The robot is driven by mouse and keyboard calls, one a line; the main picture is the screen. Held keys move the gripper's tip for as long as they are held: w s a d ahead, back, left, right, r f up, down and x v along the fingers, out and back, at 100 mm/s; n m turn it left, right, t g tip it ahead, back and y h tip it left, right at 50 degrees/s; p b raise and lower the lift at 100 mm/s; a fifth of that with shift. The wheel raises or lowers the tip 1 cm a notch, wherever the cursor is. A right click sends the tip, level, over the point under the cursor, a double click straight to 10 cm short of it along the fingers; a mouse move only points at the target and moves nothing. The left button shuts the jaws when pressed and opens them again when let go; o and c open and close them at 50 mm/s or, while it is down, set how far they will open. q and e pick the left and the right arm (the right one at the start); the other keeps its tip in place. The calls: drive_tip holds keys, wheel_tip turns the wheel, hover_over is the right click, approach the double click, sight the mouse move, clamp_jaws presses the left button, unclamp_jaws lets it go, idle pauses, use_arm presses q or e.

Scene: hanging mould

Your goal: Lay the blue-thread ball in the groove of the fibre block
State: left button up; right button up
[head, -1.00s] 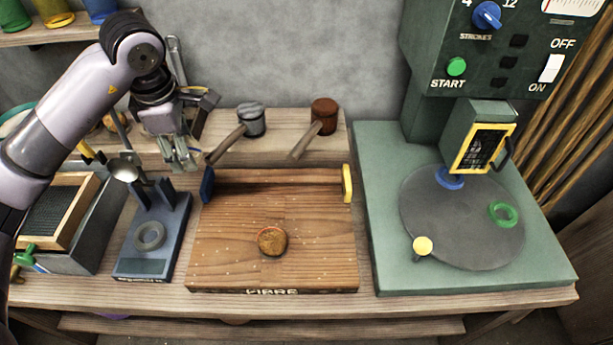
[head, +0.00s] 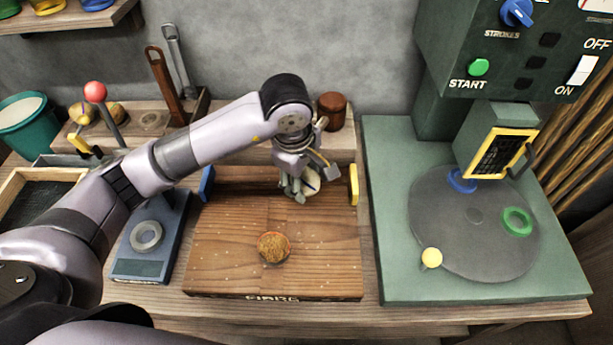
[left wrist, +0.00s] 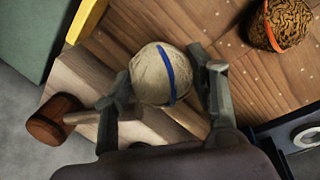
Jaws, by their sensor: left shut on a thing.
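The blue-thread ball (left wrist: 152,77) is pale cream with a blue band around it. My left gripper (left wrist: 163,90) is shut on it, with a finger on each side. In the head view, my left gripper (head: 302,190) is over the back right part of the fibre block (head: 225,255), and the ball (head: 311,182) partly shows there. The fibre block is a brown wooden board with a groove (head: 245,183) along its back, between a blue end piece (head: 207,184) and a yellow one (head: 353,184). I cannot tell whether the ball touches the block. My right gripper is out of view.
A brown ball with an orange thread (head: 274,248) sits on the block's front middle. A brown mallet (head: 332,110) lies behind the block. The green machine with its round plate (head: 475,240) stands at right, a blue stand with a grey ring (head: 146,236) at left.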

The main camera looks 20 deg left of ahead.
sight(305, 189)
use_arm(q)
wheel_tip(305, 189, down, 4)
drive_tip(key=shift+f, duration=0.1)
drive_tip(key=w, duration=0.2)
drive_tip(key=w+a+p, duration=0.1)
drive_tip(key=w, duration=0.1)
drive_tip(key=shift+w+a, duration=0.1)
drive_tip(key=shift+f, duration=0.65)
drive_tip(key=shift+f, duration=0.1)
drive_tip(key=shift+f, duration=0.25)
drive_tip(key=o, duration=1.2)
drive_tip(key=shift+r, duration=0.2)
